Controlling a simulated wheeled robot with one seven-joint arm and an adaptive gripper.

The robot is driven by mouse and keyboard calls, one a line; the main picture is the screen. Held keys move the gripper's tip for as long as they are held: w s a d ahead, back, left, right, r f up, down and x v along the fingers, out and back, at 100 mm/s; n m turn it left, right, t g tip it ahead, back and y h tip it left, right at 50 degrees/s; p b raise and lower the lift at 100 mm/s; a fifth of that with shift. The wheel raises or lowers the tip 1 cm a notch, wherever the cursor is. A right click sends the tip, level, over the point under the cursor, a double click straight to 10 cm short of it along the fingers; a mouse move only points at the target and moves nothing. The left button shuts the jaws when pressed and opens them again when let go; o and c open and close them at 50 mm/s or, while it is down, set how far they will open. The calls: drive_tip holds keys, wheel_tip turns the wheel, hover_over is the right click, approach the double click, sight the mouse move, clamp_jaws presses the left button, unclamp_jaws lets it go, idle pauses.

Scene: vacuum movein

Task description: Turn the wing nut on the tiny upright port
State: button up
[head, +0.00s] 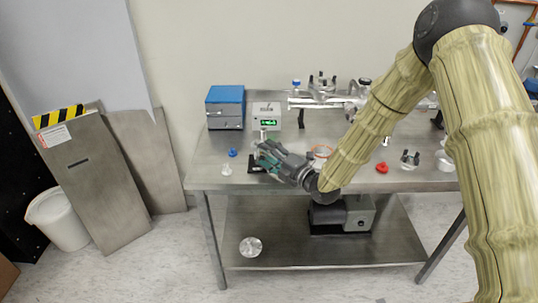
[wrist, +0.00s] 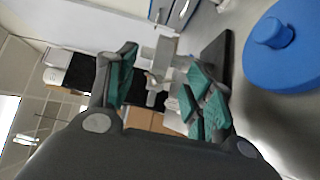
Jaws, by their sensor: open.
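My gripper (head: 268,154) is over the left front part of the bench, its green-padded fingers spread open. In the wrist view my gripper (wrist: 165,80) has a small grey metal port (wrist: 165,50) just beyond and between its fingertips. A small pale fitting on it (wrist: 152,77), seemingly the wing nut, lies in the gap between the pads. I cannot tell whether either pad touches it. The port's dark base (wrist: 216,62) shows to the right, and in the head view this base (head: 256,165) is partly hidden by my gripper. The port's lower part is mostly covered.
The steel bench (head: 206,178) holds a blue box (head: 225,105) and a gauge with a green display (head: 267,112) behind my gripper. A small blue part (head: 232,152) and a white part (head: 227,170) stand left. A red part (head: 381,168) lies right. A large blue disc (wrist: 290,55) is close in the wrist view.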

drive_tip(key=c, duration=1)
drive_tip(key=shift+c, duration=0.2)
drive_tip(key=shift+r, duration=0.1)
drive_tip(key=shift+r+m+g+h+p, duration=0.2)
drive_tip(key=shift+m+g+h+p, duration=0.4)
drive_tip(key=shift+m+g+p, duration=0.25)
drive_tip(key=shift+r+m+g+h+p, duration=0.1)
drive_tip(key=shift+m+g+h+p, duration=0.3)
drive_tip(key=shift+m+g+p, duration=0.45)
drive_tip(key=shift+p, duration=0.55)
drive_tip(key=shift+g, duration=0.3)
